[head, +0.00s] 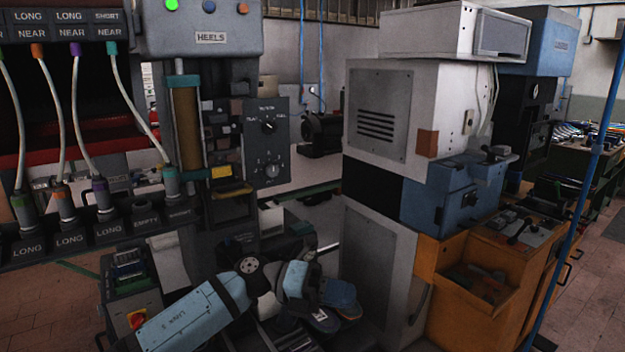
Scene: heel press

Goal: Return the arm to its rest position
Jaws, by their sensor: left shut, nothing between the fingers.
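My left arm comes in from the bottom left, with a light blue link lying slantwise across the lower part of the head view. Its wrist bends to the right, and my left gripper (312,298) is low in front of the heel press (203,30). The gripper looks shut and holds nothing that I can see; its fingertips are hard to make out against the dark blue and tan pieces beside it. My right gripper is not in view. The press has a green lamp, a HEELS label and a dial panel (267,140).
A rack (70,245) with several cables and labelled sockets stands at the left. A tall grey cabinet (380,250) stands close to the right of my gripper, beside an orange workbench (480,275). A blue pole (590,190) rises at the far right. Open floor shows at lower left.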

